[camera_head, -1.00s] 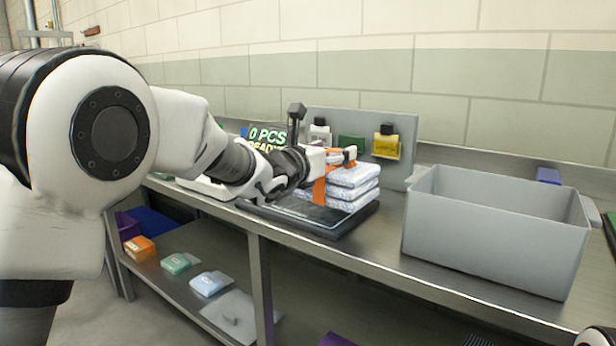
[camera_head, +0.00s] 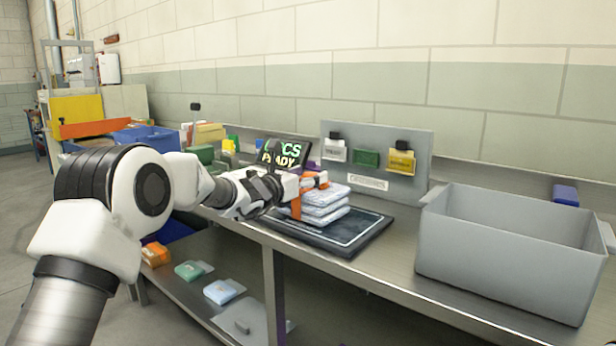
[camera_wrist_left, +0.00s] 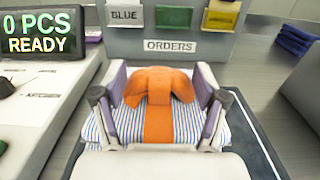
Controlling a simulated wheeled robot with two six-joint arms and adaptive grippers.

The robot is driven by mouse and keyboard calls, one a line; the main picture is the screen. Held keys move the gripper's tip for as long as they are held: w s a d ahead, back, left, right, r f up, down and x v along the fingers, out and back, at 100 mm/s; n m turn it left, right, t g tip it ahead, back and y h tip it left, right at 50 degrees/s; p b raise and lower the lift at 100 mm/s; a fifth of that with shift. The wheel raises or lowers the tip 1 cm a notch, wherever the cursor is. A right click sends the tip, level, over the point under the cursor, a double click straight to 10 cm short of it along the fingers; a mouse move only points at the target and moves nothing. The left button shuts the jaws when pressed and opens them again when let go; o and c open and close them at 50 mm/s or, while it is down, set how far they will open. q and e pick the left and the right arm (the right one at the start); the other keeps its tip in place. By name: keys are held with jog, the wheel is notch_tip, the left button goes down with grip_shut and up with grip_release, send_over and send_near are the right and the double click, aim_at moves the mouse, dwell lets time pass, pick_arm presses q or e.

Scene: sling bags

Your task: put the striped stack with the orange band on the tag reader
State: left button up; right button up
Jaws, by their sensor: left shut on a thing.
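The striped stack (camera_head: 324,202) is white and blue with an orange band around it. In the left wrist view the striped stack (camera_wrist_left: 128,124) and its orange band (camera_wrist_left: 158,118) lie between the fingers of my left gripper (camera_wrist_left: 158,100). My left gripper (camera_head: 312,184) is shut on the stack from above. The stack is over the dark flat tag reader (camera_head: 352,240), towards its left part; whether it rests on it or hangs just above is hard to tell. The reader's display (camera_wrist_left: 40,34) reads "0 PCS READY". My right gripper is not in view.
A large grey bin (camera_head: 500,250) stands on the bench to the right. A grey board with colour cards and an "ORDERS" label (camera_head: 367,183) stands behind the reader. Small packs, such as an orange one (camera_head: 155,254), lie on the lower shelf. The reader's right part is bare.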

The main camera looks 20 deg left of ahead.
pick_arm(q)
jog(key=o, duration=1.8)
jog(key=b+v, duration=0.1)
jog(key=v, duration=1.1)
jog(key=shift+b, duration=0.3)
